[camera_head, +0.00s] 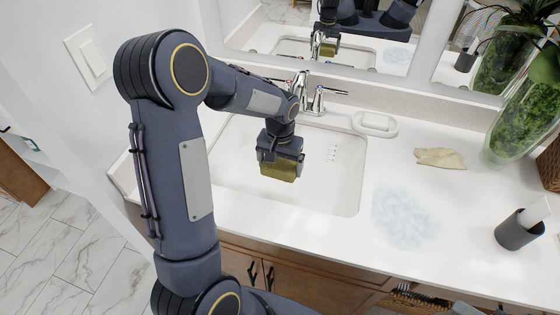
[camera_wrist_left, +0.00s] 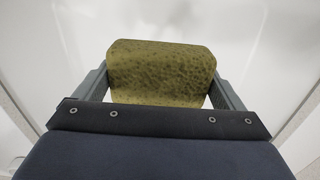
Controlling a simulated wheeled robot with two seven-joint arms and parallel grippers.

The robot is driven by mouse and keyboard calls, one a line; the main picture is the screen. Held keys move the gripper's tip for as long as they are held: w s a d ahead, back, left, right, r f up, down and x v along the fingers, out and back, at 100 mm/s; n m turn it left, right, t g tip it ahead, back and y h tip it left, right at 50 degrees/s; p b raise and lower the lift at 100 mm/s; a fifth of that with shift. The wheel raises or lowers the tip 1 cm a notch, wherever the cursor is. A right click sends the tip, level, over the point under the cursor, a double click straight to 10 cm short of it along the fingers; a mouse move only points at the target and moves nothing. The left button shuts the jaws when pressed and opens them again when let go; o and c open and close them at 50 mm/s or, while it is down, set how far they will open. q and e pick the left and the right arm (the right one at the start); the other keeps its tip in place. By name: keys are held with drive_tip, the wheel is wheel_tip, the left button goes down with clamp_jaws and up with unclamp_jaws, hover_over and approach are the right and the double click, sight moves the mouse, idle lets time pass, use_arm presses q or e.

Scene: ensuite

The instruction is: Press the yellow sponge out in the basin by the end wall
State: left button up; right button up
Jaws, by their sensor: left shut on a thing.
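The yellow sponge (camera_head: 278,171) is a porous olive-yellow block. My left gripper (camera_head: 280,160) is shut on it and holds it over the white basin (camera_head: 330,185) by the end wall. In the left wrist view the sponge (camera_wrist_left: 160,72) sits between the two fingers of the left gripper (camera_wrist_left: 165,90), with white basin surface behind it. I cannot tell whether the sponge touches the basin floor. My right gripper is not in view.
A chrome tap (camera_head: 312,98) stands behind the basin, partly hidden by my arm. To the right are a soap dish (camera_head: 375,124), a beige cloth (camera_head: 440,158), a bluish wet-looking patch (camera_head: 405,215), a dark cup (camera_head: 519,230) and a glass plant vase (camera_head: 520,110).

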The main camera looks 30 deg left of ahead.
use_arm(q)
drive_tip(key=b, duration=0.9)
approach(280, 199)
wheel_tip(280, 199, down, 5)
drive_tip(key=shift+w+f, duration=0.15)
drive_tip(key=shift+f, duration=0.05)
drive_tip(key=shift+f+b, duration=0.55)
drive_tip(key=shift+f, duration=0.05)
idle(0.7)
drive_tip(key=shift+f, duration=0.1)
idle(1.0)
wheel_tip(280, 199, up, 20)
drive_tip(key=p, duration=1.5)
drive_tip(key=d+f+m, duration=0.2)
drive_tip(key=d+f, duration=0.4)
drive_tip(key=d, duration=0.1)
drive_tip(key=shift+s+d, duration=0.3)
drive_tip(key=shift+s, duration=0.15)
